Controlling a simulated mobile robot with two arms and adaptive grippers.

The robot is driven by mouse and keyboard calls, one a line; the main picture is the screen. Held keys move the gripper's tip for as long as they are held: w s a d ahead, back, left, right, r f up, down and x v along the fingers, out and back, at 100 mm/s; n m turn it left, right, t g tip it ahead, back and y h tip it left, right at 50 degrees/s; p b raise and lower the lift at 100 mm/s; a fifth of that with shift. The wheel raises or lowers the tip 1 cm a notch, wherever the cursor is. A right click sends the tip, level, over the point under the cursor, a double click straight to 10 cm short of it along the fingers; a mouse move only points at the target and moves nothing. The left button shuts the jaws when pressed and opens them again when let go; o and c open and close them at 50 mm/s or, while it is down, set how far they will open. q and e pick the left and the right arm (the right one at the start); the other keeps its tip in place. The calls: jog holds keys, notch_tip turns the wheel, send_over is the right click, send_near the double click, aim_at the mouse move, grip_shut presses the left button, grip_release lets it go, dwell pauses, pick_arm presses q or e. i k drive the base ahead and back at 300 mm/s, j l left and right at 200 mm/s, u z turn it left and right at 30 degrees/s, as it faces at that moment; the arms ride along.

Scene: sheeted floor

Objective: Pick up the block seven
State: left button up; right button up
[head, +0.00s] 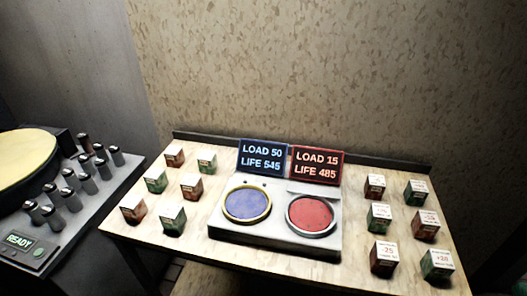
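Several small red and green blocks with white printed tops stand in two groups on a wooden table (190,247). The left group includes a red block (133,210) at the front left and a green block (173,222) beside it. The right group includes a red block (383,260) at the front, a green block (437,267) to its right and a red block (375,190) at the back. The print is mostly too small to read, so I cannot tell which is block seven. Neither of my grippers is in view.
Between the groups sits a grey console (275,237) with a blue disc (247,204) and a red disc (311,213). Behind it stand a blue sign (262,158) and a red sign (316,164). At left, a dark unit (62,230) carries several metal cylinders and a "READY" display (20,243).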

aim_at(436, 266)
jog(key=z, duration=1.45)
